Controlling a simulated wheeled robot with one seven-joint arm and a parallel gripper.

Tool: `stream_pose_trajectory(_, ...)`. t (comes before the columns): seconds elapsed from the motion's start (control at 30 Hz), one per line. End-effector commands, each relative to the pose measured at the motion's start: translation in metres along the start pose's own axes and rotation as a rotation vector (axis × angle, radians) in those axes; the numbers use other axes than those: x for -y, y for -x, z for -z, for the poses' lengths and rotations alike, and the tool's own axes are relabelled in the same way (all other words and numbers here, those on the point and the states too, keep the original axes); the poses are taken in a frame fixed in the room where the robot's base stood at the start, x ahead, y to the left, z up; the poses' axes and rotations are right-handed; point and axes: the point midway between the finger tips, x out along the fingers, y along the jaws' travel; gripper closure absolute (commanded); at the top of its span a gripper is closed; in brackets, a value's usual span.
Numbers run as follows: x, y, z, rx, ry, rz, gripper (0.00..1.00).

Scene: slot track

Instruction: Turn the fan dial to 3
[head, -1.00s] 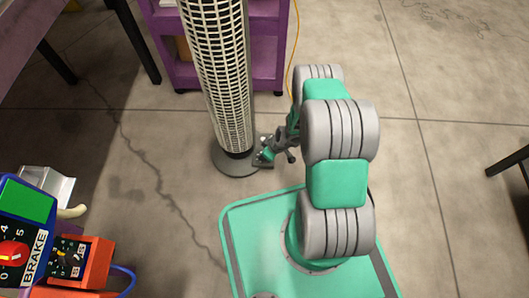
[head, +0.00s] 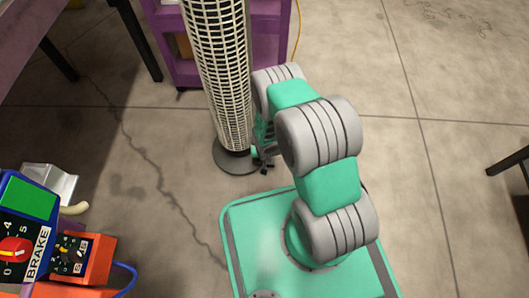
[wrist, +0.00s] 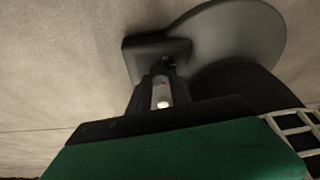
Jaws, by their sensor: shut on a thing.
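The tower fan (head: 222,75) stands upright, with a pale grille and a round grey base (head: 234,160). In the wrist view the base (wrist: 245,35) is at upper right, beside a dark grey block (wrist: 150,52). My gripper (wrist: 163,78) reaches this block low by the base, its dark fingers shut on what appears to be the fan dial. The dial is mostly hidden by the fingers, and its numbers and setting cannot be read. A pale strip with a red mark shows between the fingers. In the head view my arm covers most of the gripper (head: 266,164).
A purple shelf (head: 270,38) stands behind the fan, with a yellow cord (head: 297,32) beside it. At lower left are a blue box marked BRAKE (head: 38,250) with a red knob, and an orange box (head: 98,262) with a black dial.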

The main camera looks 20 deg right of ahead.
Motion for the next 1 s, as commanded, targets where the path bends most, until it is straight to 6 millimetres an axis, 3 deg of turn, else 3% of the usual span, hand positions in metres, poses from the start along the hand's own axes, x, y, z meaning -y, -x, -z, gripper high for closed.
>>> stream_pose_trajectory(0.4,0.0008,-0.0004,0.0002,0.0,-0.144,-0.059,1.0)
stream_pose_trajectory(0.87,0.0004,-0.0003,0.0,0.001,-0.155,-0.064,1.0)
stream_pose_trajectory(0.9,0.0004,-0.0003,0.0,0.001,-0.155,-0.064,0.73)
stream_pose_trajectory(1.0,0.0005,-0.0003,-0.0001,0.001,-0.155,-0.064,0.65)
